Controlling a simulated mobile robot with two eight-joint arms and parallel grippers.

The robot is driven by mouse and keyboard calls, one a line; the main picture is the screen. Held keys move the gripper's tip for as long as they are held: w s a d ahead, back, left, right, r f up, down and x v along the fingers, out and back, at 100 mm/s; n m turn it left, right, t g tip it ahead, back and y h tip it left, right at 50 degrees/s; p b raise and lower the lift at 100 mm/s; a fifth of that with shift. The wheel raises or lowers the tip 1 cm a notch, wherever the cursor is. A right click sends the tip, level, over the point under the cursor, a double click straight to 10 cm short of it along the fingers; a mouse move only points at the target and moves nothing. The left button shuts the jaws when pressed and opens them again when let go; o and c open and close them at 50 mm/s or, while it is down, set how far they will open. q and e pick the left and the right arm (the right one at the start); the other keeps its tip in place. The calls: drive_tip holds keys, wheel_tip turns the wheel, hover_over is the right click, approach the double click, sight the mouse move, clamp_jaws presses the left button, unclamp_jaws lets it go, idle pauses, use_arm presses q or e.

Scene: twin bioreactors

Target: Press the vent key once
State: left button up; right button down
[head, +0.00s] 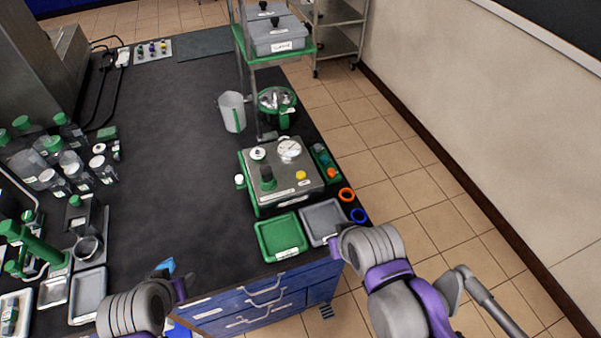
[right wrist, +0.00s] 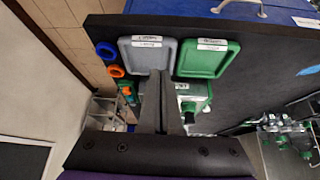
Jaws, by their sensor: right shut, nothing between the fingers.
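A bench unit (head: 250,195) with a grey metal top and green base stands near the bench's right edge in the head view. Its top carries a yellow round button (head: 301,175), a dial gauge (head: 289,148), a white-topped fitting (head: 258,153) and a dark green knob (head: 267,177). I cannot read which part is the vent key. My right gripper (right wrist: 161,75) is shut and empty in the right wrist view, near the grey tray (right wrist: 136,52). Its fingers partly hide the unit there. My left arm enters at the bottom left; its fingers cannot be made out.
A green tray (head: 263,251) and the grey tray (head: 343,215) lie in front of the unit. An orange ring (head: 347,194) and a blue ring (head: 358,215) are beside them. A jug (head: 232,112) and a steel vessel (head: 262,101) stand behind. The bench middle is clear; bottles crowd the left.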

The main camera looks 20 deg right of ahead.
use_arm(q)
drive_tip(key=s+f+b, duration=0.3)
drive_tip(key=f+b, duration=0.3)
drive_tip(key=f, duration=0.2)
drive_tip(key=shift+s+f+g, duration=0.2)
drive_tip(key=shift+f+g, duration=0.15)
drive_tip(key=shift+g, duration=0.05)
use_arm(e)
wheel_tip(320, 180, up, 6)
drive_tip(key=m+t+y, duration=0.1)
drive_tip(key=y, duration=0.5)
hover_over(304, 176)
drive_tip(key=shift+r, duration=0.1)
use_arm(q)
drive_tip(key=shift+f, duration=0.1)
use_arm(e)
drive_tip(key=shift+s, duration=0.1)
wheel_tip(304, 176, down, 8)
drive_tip(key=b, duration=0.5)
drive_tip(key=shift+r+b, duration=0.15)
drive_tip(key=shift+b, duration=0.2)
use_arm(q)
wheel_tip(304, 176, down, 6)
drive_tip(key=s, duration=0.1)
drive_tip(key=shift+f, duration=0.2)
use_arm(e)
drive_tip(key=shift+f, duration=0.6)
